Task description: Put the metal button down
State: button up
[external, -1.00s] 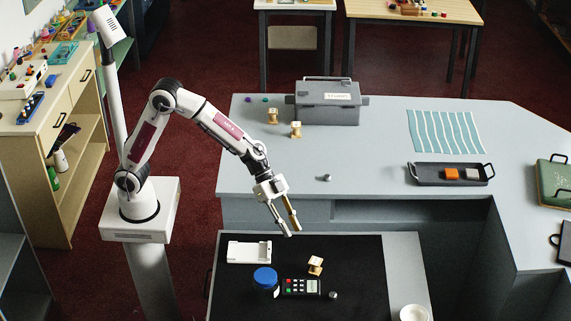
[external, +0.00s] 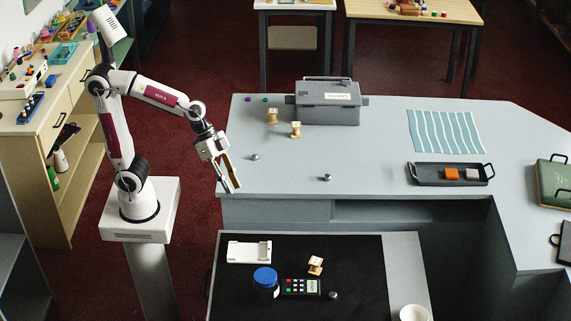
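A small round metal button (external: 255,157) lies on the grey counter, right of my gripper. A second metal button (external: 327,177) lies further right on the counter. A third one (external: 333,295) lies on the black mat beside the calculator. My gripper (external: 230,189) is over the left edge of the counter, pointing down. Its two fingers stand apart, and I see nothing between them.
The grey counter (external: 370,150) carries a grey box (external: 328,103), two wooden spools (external: 296,130) and a dark tray (external: 427,179) with an orange and a pale block. A blue-lidded jar (external: 265,279), a calculator (external: 301,287) and a white holder (external: 249,251) are on the black mat (external: 350,265).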

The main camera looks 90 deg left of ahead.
jog(key=s+a+f+n+y, duration=0.1)
jog(key=s+a+n+y, duration=0.3)
jog(key=s+a, duration=0.8)
jog(key=s+n, duration=0.1)
jog(key=s, duration=0.3)
jog(key=shift+f+y, duration=0.15)
jog(key=shift+y, duration=0.15)
jog(key=shift+o, duration=0.3)
jog(key=shift+a, duration=0.1)
jog(key=o, duration=0.3)
jog(key=shift+o, duration=0.2)
jog(key=shift+a, duration=0.1)
